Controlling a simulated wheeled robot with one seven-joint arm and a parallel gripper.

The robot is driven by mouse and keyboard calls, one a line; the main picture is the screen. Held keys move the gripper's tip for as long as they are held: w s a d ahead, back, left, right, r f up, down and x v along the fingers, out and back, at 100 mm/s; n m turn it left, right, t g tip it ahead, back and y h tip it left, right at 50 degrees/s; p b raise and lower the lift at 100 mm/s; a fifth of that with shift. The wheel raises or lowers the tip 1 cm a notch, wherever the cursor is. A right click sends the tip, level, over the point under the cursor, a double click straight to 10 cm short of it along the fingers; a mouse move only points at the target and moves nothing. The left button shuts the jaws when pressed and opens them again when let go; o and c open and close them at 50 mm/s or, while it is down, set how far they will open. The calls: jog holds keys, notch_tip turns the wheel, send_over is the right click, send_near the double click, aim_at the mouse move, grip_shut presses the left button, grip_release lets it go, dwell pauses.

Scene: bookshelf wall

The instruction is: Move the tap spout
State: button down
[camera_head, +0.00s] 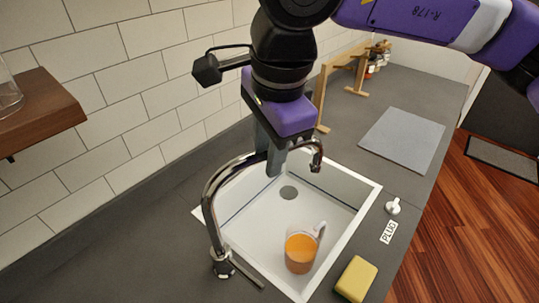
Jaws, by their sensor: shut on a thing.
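The chrome tap (208,205) rises from the counter at the near left corner of the sink. Its curved spout arches to the right over the basin and ends in a downturned nozzle (316,158). My gripper (273,163) reaches down from above with its grey fingers at the middle of the spout, shut on it. The exact contact is partly hidden by the fingers. The white sink (245,215) lies below, with a round drain (289,192).
A glass mug of orange liquid (300,250) stands in the sink. A yellow sponge (356,279), a white plug (393,206) and a PLUG label (388,232) lie to the right. A grey mat (403,140) and wooden stand (345,85) are behind. A wooden shelf (38,115) juts out left.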

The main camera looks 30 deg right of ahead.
jog(key=shift+w+f+n+b, duration=0.2)
jog(key=shift+w+n+b, duration=0.6)
jog(key=shift+w+b, duration=0.05)
jog(key=shift+w+a+r+n+y+b, duration=0.1)
jog(key=shift+w+r+n+y+b, duration=0.2)
jog(key=shift+w+n, duration=0.35)
jog(key=shift+w+a+f+n+y+b, duration=0.1)
jog(key=shift+w+n+b, duration=0.3)
jog(key=shift+w+n, duration=0.2)
jog(key=c, duration=1.1)
grip_release()
jog(key=shift+s+r, duration=0.1)
notch_tip(320, 180, up, 8)
jog(key=s, duration=0.1)
jog(key=shift+s+d+f+b, duration=0.2)
jog(key=shift+d+f+b, duration=0.05)
jog(key=shift+b, duration=0.1)
jog(key=shift+s, duration=0.1)
